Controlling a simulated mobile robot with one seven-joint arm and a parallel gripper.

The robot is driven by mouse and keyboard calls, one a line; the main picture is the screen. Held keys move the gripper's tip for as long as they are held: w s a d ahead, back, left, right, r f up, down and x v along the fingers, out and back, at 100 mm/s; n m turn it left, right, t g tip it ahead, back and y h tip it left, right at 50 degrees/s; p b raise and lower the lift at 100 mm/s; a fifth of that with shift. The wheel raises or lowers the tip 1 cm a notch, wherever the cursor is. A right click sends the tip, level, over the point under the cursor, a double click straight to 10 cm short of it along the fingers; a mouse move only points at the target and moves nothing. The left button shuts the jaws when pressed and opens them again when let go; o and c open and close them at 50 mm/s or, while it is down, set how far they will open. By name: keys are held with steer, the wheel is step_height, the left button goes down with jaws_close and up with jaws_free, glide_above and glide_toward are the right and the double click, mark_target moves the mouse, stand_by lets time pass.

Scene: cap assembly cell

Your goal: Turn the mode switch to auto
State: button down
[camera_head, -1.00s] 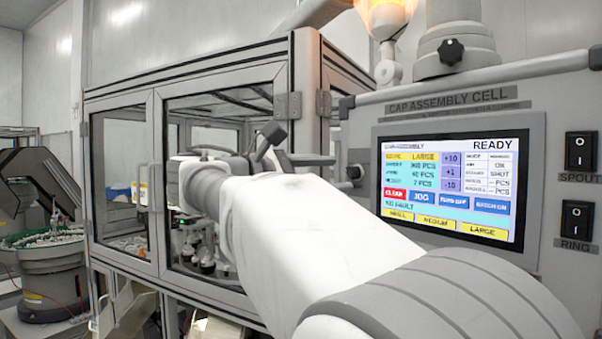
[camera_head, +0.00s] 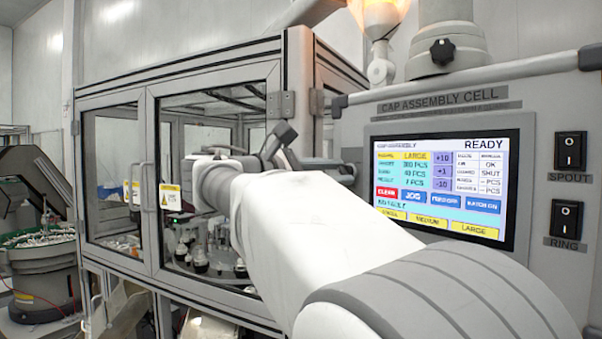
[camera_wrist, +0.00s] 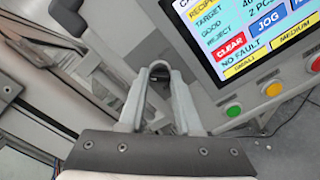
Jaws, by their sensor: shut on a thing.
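My gripper (camera_head: 343,172) reaches to the left edge of the control panel, beside the screen. In the wrist view my gripper (camera_wrist: 159,70) has its two fingers closed around a small dark knob, the mode switch (camera_wrist: 158,77). Most of the switch is hidden between the fingers, so its pointer position cannot be read. In the head view the fingers cover the switch. The screen (camera_head: 450,188) shows READY at the top; its small mode row is too blurred to read surely.
Black rocker switches, SPOUT (camera_head: 570,151) and RING (camera_head: 566,219), are on the panel's right. A green button (camera_wrist: 233,110) and a yellow button (camera_wrist: 272,88) sit below the screen. The glazed enclosure (camera_head: 205,92) stands close on the left, and a bowl feeder (camera_head: 40,270) beyond it.

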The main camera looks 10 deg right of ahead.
steer(key=shift+f+m+b, duration=0.1)
steer(key=shift+m+b, duration=0.2)
steer(key=shift+m, duration=0.1)
steer(key=m+b, duration=0.8)
steer(key=m, duration=0.4)
steer(key=shift+m, duration=0.4)
steer(key=shift+m+b, duration=0.95)
steer(key=shift+m, duration=1.25)
steer(key=c, duration=0.6)
jaws_free()
